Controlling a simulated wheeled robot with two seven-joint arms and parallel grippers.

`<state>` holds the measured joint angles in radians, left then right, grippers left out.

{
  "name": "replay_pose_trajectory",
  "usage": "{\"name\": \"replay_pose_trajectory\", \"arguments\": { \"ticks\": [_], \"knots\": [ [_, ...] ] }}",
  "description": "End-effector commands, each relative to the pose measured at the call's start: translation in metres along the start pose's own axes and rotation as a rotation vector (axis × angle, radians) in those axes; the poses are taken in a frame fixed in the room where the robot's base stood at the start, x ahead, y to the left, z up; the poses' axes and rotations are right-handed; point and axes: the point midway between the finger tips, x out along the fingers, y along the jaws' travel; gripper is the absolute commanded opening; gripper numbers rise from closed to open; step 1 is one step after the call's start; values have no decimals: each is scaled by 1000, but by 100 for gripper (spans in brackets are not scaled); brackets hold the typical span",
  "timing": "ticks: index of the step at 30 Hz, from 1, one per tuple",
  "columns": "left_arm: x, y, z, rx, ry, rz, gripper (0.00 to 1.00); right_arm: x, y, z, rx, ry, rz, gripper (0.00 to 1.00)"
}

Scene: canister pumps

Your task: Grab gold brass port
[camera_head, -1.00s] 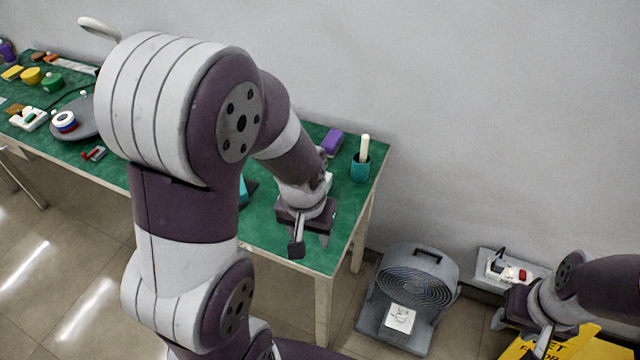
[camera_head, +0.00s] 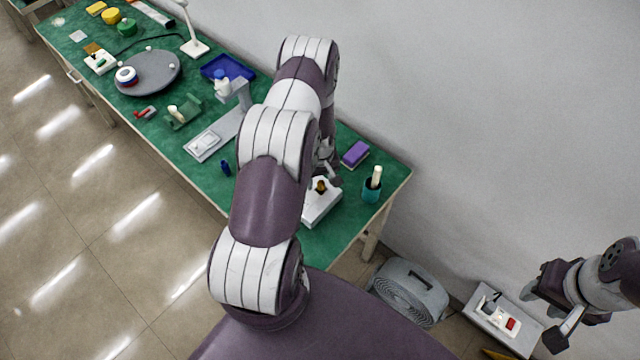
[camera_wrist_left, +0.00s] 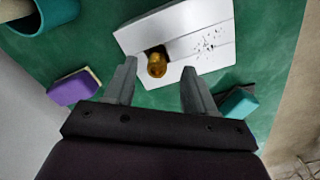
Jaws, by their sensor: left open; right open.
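The gold brass port (camera_head: 321,186) stands on a white block (camera_head: 320,210) near the right end of the green table. In the left wrist view the port (camera_wrist_left: 156,66) shows as a small gold knob at a dark notch in the white block (camera_wrist_left: 208,38). My left gripper (camera_head: 330,168) is open, close by the port and partly hidden by my own arm. In the left wrist view its two fingertips (camera_wrist_left: 158,72) lie either side of the port in the picture, with nothing held; contact cannot be told. My right gripper (camera_head: 548,316) is open and empty at the lower right, away from the table.
A purple and white block (camera_head: 355,153) and a teal cup with a pale stick (camera_head: 372,190) stand near the port. A teal object (camera_wrist_left: 238,104) lies beside the white block. A grey stand (camera_head: 200,146) is further left.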

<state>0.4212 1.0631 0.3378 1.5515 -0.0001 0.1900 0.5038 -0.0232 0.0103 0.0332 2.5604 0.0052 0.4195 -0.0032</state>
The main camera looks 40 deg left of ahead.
Motion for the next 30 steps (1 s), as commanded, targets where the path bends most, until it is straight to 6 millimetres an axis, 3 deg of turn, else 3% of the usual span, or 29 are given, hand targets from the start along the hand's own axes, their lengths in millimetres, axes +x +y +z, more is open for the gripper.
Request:
{"name": "replay_pose_trajectory", "arguments": {
  "ticks": [5, 11, 12, 16, 17, 26, 30],
  "knots": [
    [20, 0, 0, 1, -1, 0, 55, -10, 0, -1, 0, 0, 0, 43],
    [23, 1, -1, 1, 1, 1, 55, -9, 0, -1, 0, 0, 0, 43],
    [23, 1, -1, 1, 1, 1, 48, -9, 0, -1, 0, 0, 0, 43],
    [23, 1, -1, 1, 1, 1, 6, -9, 0, -1, 0, 0, 0, 43],
    [23, 1, -1, 1, 1, 1, 0, -9, 0, -1, 0, 0, 0, 43],
    [21, 1, -1, 1, 1, 1, 0, -10, 0, -1, 0, 0, 0, 43],
    [6, 1, -2, 1, 2, 2, 0, -20, 0, -3, 0, 0, 0, 43]
  ]
}}
